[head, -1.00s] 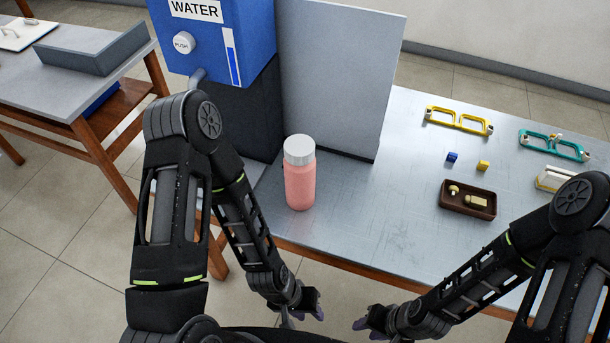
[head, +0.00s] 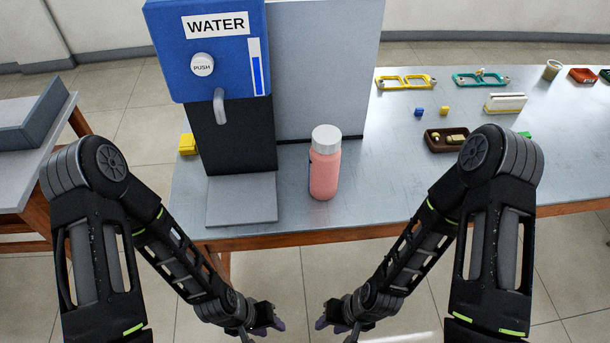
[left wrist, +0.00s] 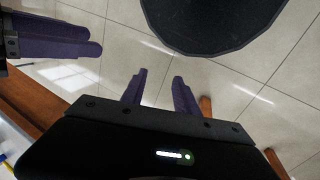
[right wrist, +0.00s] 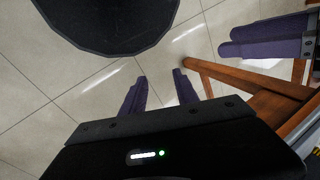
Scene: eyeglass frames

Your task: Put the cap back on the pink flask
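The pink flask (head: 325,176) stands upright on the metal table near its front edge. A light grey cap (head: 326,139) sits on top of it; how firmly it is seated cannot be told. My left gripper (head: 266,319) is below and in front of the table edge, left of the flask and apart from it. In the left wrist view its purple fingers (left wrist: 160,88) are apart with nothing between them. My right gripper (head: 335,318) is level with it, also clear of the table. In the right wrist view its fingers (right wrist: 158,85) are apart and empty.
A blue water dispenser (head: 215,60) with a grey base plate (head: 242,200) stands left of the flask. A grey panel (head: 325,65) rises behind. A brown tray (head: 433,143), yellow glasses (head: 406,82) and teal glasses (head: 481,80) lie to the right.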

